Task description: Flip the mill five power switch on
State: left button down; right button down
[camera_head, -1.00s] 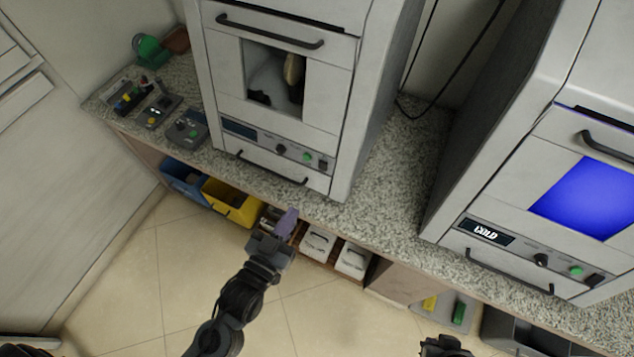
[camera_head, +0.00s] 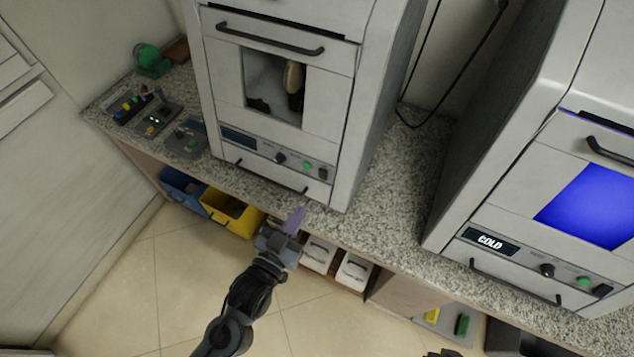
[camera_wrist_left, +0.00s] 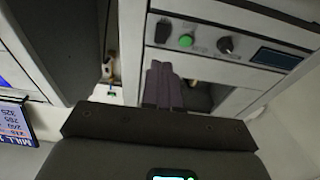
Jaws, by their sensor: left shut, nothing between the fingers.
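The left machine (camera_head: 275,100) has a front panel with a dark display, a knob (camera_head: 280,158), a green button (camera_head: 307,166) and a black rocker switch (camera_head: 323,173) at the right end. In the left wrist view, that panel appears upside down, with the black switch (camera_wrist_left: 163,30) beside the green button (camera_wrist_left: 186,41). I cannot read the machine's number. My left gripper (camera_head: 297,220) is shut and empty, its purplish fingers below and in front of this panel, apart from the switch. A dark part at the bottom edge may be my right gripper (camera_head: 446,352), mostly cut off.
The right machine (camera_head: 550,120) has a lit blue window and a display reading COLD. Drawer handles (camera_head: 270,176) protrude below the panel. Blue and yellow bins (camera_head: 232,212) sit under the granite counter (camera_head: 385,200). Small control boxes (camera_head: 155,122) stand at the left.

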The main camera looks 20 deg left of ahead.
aim_at(323, 174)
pick_arm(q)
jog(key=w, duration=0.7)
jog(key=w+b, duration=0.1)
jog(key=w, duration=0.2)
jog(key=shift+w+d+f, duration=0.1)
jog(key=shift+w+d, duration=0.1)
jog(key=shift+d, duration=0.2)
